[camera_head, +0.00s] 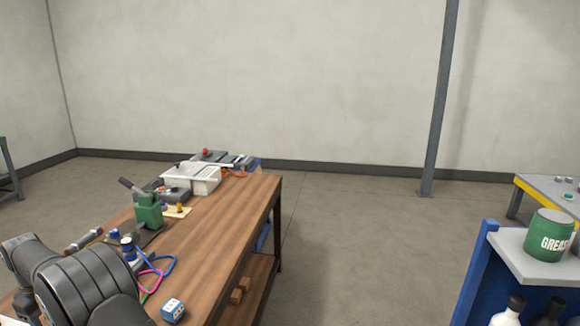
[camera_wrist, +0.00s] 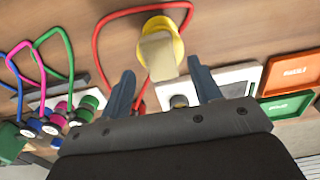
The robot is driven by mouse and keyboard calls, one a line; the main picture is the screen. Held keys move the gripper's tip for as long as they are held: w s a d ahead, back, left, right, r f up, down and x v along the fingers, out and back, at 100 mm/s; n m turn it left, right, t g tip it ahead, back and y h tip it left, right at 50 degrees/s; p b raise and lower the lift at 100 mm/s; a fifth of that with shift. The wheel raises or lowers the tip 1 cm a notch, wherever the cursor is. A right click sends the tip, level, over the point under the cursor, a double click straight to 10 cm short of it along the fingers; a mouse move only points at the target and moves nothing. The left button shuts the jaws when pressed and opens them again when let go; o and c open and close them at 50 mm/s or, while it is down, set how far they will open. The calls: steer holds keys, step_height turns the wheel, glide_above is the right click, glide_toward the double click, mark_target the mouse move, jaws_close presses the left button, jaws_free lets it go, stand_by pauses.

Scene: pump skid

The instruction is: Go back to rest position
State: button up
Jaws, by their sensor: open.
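My gripper (camera_wrist: 162,90) shows in the wrist view with its two dark fingers spread apart and nothing between them. Behind the fingers is a brown wooden surface. A yellow round part with a tan block-like handle (camera_wrist: 157,55) lies beyond the fingertips, apart from them, with a red cable (camera_wrist: 97,50) looping beside it. In the head view my dark arm fills the lower left corner, beside the wooden workbench (camera_head: 225,225). The gripper itself cannot be made out in that view.
The bench holds a green device (camera_head: 148,210), a white bin (camera_head: 195,178) and a blue block (camera_head: 173,310). Coloured cables and connectors (camera_wrist: 60,112) lie left in the wrist view; orange (camera_wrist: 291,72) and green (camera_wrist: 288,106) panels lie right. A grease can (camera_head: 545,235) stands on a shelf. Open floor lies between.

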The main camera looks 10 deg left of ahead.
step_height(320, 180, down, 4)
steer(key=shift+r, duration=0.1)
step_height(320, 180, up, 13)
step_height(320, 180, down, 13)
steer(key=shift+r, duration=0.2)
step_height(320, 180, up, 4)
steer(key=shift+r, duration=0.2)
steer(key=w+d+r, duration=0.7)
steer(key=d, duration=0.3)
steer(key=w+d+f, duration=0.3)
steer(key=w+f, duration=0.7)
steer(key=w, duration=0.4)
steer(key=shift+m, duration=0.4)
steer(key=s+a+f, duration=0.1)
steer(key=a+f, duration=0.1)
steer(key=a, duration=0.1)
steer(key=s+a+f, duration=0.2)
steer(key=a+f, duration=0.1)
steer(key=a, duration=0.1)
steer(key=s+a+f, duration=0.2)
steer(key=a+f, duration=0.1)
steer(key=a, duration=0.1)
steer(key=shift+f, duration=0.7)
